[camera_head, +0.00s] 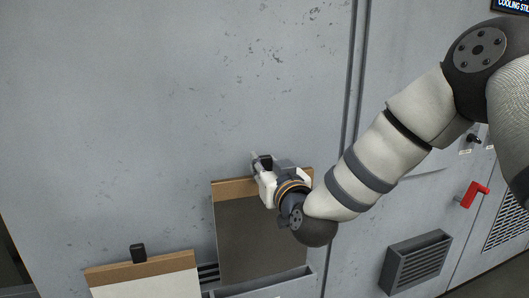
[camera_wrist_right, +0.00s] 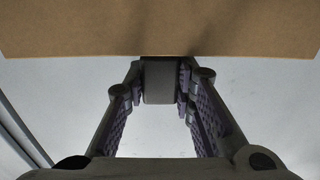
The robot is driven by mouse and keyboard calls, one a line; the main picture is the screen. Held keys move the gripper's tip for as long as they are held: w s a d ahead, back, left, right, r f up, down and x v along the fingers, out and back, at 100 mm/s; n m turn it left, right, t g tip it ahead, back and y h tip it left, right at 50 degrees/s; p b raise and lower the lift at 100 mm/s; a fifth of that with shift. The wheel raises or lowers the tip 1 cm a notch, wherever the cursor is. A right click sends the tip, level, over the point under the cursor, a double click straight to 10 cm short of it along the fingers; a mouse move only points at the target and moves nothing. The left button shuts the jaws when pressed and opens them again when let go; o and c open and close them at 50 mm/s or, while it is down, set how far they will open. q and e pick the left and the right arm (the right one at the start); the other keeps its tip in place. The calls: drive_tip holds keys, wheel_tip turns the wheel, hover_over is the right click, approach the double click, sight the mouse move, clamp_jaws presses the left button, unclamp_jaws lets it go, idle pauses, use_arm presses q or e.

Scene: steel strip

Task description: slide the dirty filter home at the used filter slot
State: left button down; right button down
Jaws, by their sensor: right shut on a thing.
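The dirty filter (camera_head: 250,240) is a dark grey-brown panel with a tan top edge. It stands nearly upright against the grey wall, its lower part behind the front lip of a grey slot (camera_head: 265,286), where its bottom edge is hidden. My right gripper (camera_head: 264,164) is at its top edge. In the right wrist view, the fingers are shut on the filter's dark grip tab (camera_wrist_right: 160,84), and the tan frame edge (camera_wrist_right: 160,28) spans the top. I cannot tell how deep the filter sits. My left gripper is not in view.
A pale filter (camera_head: 145,287) with a tan top edge and a black tab (camera_head: 138,253) stands at the lower left. A red handle (camera_head: 472,194) and a vent box (camera_head: 416,262) are on the cabinet at the right. The wall above the filters is clear.

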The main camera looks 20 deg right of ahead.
drive_tip(key=shift+f, duration=1.05)
drive_tip(key=shift+r, duration=0.1)
idle(0.4)
idle(0.7)
